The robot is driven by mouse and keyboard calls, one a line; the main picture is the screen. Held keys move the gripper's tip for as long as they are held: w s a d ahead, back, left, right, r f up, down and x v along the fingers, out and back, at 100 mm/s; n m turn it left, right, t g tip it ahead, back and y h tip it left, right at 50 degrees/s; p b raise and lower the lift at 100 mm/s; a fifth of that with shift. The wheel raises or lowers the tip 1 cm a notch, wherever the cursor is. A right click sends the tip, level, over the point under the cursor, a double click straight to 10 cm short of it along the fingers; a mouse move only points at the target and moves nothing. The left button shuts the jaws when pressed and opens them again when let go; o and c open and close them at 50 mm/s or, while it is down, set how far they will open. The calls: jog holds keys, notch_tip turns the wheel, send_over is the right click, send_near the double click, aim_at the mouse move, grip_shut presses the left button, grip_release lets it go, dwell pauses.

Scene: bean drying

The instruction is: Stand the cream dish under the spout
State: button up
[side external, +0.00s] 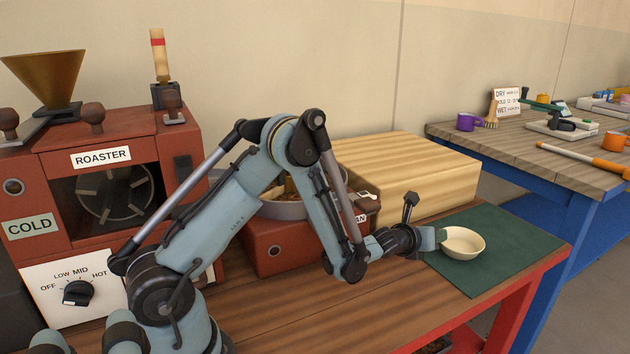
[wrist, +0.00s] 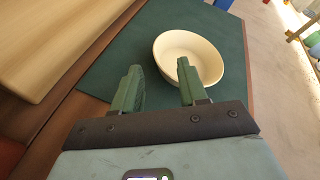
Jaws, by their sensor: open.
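The cream dish (side external: 464,243) is a shallow round bowl. It stands upright and looks empty on the green mat (side external: 481,268) at the right end of the bench. In the wrist view the dish (wrist: 205,62) lies just beyond my fingers. My gripper (side external: 440,237) is open at the left side of the dish. In the wrist view my gripper (wrist: 158,72) has one finger left of the dish and the other overlapping its near rim. I cannot tell whether they touch. No spout is clearly visible; my arm hides part of the machine.
The red roaster (side external: 100,200) stands at the left, with a round pan (side external: 285,208) on a red unit beside it. A pale wooden box (side external: 405,175) stands behind my gripper. The mat right of the dish is clear. A second table (side external: 540,165) holds cups and tools.

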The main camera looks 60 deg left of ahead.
aim_at(460, 245)
jog(key=shift+x, duration=2.75)
grip_shut()
